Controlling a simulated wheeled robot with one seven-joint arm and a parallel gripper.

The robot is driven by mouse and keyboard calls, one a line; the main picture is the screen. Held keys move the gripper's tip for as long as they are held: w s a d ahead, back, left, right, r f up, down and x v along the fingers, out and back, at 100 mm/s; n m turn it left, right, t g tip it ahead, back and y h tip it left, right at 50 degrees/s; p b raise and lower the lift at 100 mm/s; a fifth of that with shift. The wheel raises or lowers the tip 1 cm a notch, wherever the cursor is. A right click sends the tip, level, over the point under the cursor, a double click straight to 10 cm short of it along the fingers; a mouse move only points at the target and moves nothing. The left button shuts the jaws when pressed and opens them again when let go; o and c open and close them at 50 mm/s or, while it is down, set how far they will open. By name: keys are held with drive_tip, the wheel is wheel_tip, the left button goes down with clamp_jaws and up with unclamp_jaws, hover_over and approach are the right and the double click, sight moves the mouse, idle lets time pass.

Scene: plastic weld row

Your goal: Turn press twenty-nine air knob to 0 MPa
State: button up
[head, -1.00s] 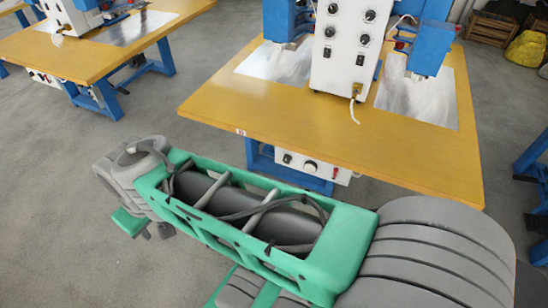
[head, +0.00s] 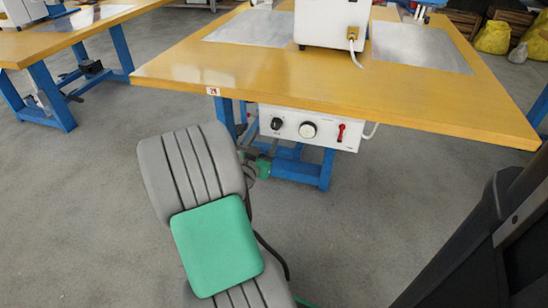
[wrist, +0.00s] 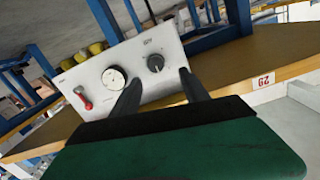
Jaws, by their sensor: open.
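The white control panel (head: 326,128) hangs under the front edge of the yellow table. It carries a black knob (head: 276,124) at left, a round white gauge (head: 307,130) in the middle and a red lever (head: 341,131) at right. In the wrist view the panel is turned over, with the black knob (wrist: 155,63), gauge (wrist: 114,78) and red lever (wrist: 82,97). My gripper (wrist: 158,80) is open and empty. The knob shows between and just beyond its fingertips, apparently not gripped. The gauge reading is too small to tell. My arm mostly hides the gripper in the head view.
A tag reading 29 (wrist: 264,80) is on the table edge; the tag also shows in the head view (head: 213,91). Blue table legs (head: 325,170) stand behind the panel. A second yellow table (head: 60,40) is at left. The grey floor in front is clear.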

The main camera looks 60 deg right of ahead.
sight(275, 127)
drive_tip(key=shift+h, duration=0.3)
drive_tip(key=d, duration=0.5)
drive_tip(key=d+f, duration=0.1)
drive_tip(key=d, duration=0.2)
drive_tip(key=shift+w+d, duration=0.2)
drive_tip(key=shift+c, duration=0.2)
clamp_jaws()
